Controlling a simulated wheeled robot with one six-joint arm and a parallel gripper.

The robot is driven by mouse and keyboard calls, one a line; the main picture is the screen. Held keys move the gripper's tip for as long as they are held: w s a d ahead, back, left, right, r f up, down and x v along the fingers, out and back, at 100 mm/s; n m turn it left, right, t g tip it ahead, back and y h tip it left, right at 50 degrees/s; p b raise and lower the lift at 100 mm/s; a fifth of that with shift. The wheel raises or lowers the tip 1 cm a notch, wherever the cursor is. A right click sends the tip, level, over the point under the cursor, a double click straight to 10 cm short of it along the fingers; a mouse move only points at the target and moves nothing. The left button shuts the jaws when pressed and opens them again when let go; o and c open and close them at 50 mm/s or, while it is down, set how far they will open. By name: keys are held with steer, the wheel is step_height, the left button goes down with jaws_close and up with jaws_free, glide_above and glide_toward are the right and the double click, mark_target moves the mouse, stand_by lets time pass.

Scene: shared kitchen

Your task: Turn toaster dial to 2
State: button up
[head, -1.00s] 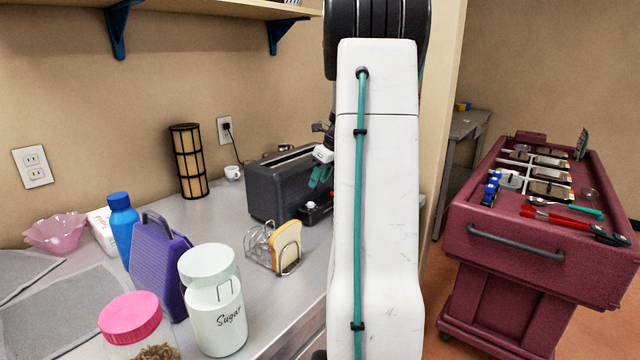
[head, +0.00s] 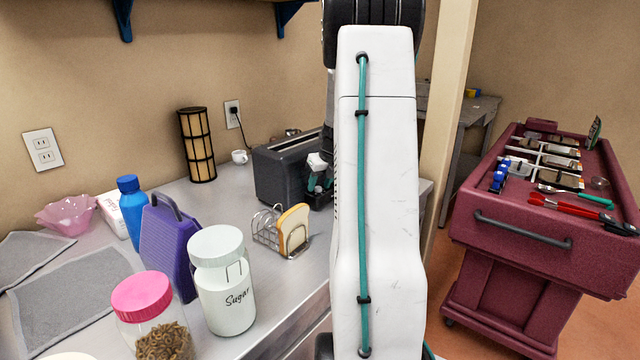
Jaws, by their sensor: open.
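The dark grey toaster (head: 278,178) stands on the counter at the back, left of my arm. Its right end and its dial are hidden behind my gripper and arm, so I cannot read the dial's setting. My gripper (head: 319,184), with teal fingertips, is at the toaster's front right side. It is open, and I cannot tell whether a finger touches the dial.
A toast rack (head: 268,228) with a bread slice (head: 293,228) stands in front of the toaster. A sugar canister (head: 222,285), a purple lunch box (head: 168,245) and a blue bottle (head: 131,205) stand to the left. A maroon cart (head: 540,215) is at the right.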

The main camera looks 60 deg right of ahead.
jaws_close()
steer(key=shift+d+n+y, duration=0.1)
steer(key=shift+n+y, duration=0.35)
steer(key=shift+n, duration=0.75)
steer(key=shift+d+n+y, duration=0.1)
steer(key=shift+n+y, duration=0.35)
steer(key=shift+n, duration=0.75)
jaws_free()
steer(key=v, duration=0.7)
steer(key=shift+s+r, duration=0.2)
steer(key=shift+r, duration=0.1)
